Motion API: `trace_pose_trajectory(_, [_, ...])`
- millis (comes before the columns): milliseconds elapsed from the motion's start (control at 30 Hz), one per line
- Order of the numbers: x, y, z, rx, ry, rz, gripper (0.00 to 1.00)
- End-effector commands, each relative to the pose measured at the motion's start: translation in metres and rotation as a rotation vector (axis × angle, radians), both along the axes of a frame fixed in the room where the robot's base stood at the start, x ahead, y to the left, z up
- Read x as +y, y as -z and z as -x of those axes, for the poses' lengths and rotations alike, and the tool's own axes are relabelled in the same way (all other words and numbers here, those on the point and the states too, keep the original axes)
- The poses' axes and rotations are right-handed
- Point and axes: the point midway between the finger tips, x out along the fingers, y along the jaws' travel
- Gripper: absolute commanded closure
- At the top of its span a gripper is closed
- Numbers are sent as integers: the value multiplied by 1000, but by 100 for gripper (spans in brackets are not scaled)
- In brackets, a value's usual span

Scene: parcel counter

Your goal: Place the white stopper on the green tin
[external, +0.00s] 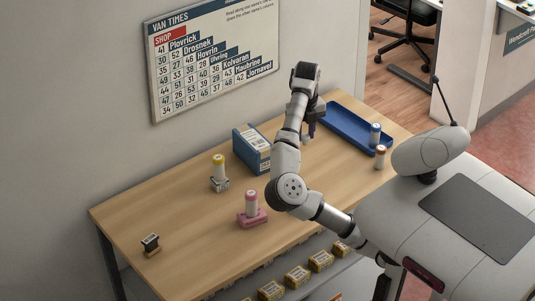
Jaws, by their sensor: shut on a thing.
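My gripper (310,132) points down over the back of the counter, between the blue card box and the blue tray. It is shut on a small pale thing (306,140), mostly hidden by the fingers and arm; it looks like the white stopper, but is too small to be sure. I cannot make out a green tin; my arm covers part of the counter.
A blue box of cards (246,145) stands left of my gripper, the blue tray (345,124) right. White cylinders have yellow (218,159), pink (251,196), blue (375,127) and brown (381,149) tops. A dark block (151,242) sits front left. The counter's left part (180,215) is mostly clear.

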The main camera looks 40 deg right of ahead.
Motion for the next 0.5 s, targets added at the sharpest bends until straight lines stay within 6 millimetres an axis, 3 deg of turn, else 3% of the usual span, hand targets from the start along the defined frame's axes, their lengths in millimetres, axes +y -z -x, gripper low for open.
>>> trace_pose_trajectory(500, [1, 126, 1, 5, 3, 2, 93])
